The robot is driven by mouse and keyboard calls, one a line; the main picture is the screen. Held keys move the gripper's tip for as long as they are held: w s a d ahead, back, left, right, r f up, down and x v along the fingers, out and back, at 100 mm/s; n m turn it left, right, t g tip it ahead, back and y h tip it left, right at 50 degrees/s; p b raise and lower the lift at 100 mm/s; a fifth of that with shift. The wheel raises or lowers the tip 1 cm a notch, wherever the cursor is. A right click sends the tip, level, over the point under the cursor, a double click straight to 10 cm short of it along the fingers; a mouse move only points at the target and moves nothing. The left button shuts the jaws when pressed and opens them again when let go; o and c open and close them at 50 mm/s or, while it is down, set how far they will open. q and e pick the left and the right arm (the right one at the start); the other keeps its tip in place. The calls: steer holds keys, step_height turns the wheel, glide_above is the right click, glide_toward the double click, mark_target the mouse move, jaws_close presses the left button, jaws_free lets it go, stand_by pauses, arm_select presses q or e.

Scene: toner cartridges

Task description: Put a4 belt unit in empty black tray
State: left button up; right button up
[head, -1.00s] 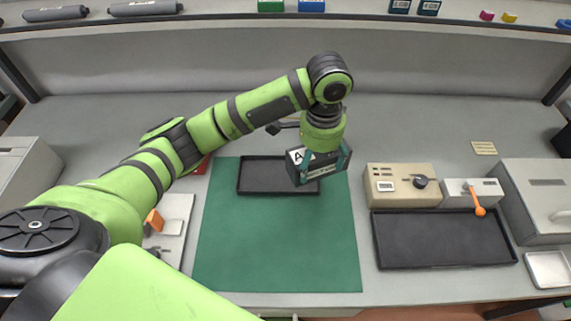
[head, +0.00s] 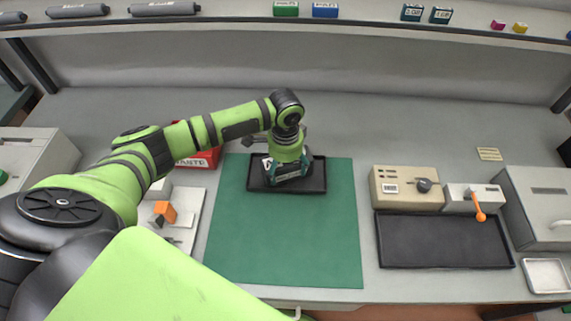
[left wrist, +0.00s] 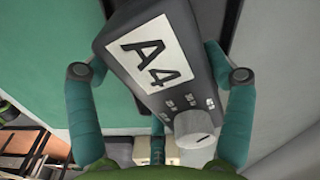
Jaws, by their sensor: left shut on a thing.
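The a4 belt unit (left wrist: 165,75) is a dark grey block with a white A4 label and a round grey knob, filling the middle of the left wrist view. My left gripper (head: 289,177) is shut on it, with teal fingers along both sides. In the head view the belt unit (head: 268,164) is mostly hidden by the gripper and is over the small black tray (head: 316,184) at the back of the green mat. I cannot tell whether it touches the tray floor. My right gripper is not in view.
A larger empty black tray (head: 445,243) lies at the right, in front of a beige box (head: 405,188) and an orange-levered device (head: 474,198). A red box (head: 205,159) stands just left of the mat. The front of the green mat (head: 290,240) is clear.

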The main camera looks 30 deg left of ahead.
arm_select(q)
steer(key=shift+f, duration=0.1)
steer(key=o, duration=1.5)
step_height(320, 180, up, 12)
steer(key=shift+f+b, duration=0.2)
steer(key=shift+b, duration=0.5)
steer(key=shift+r, duration=0.35)
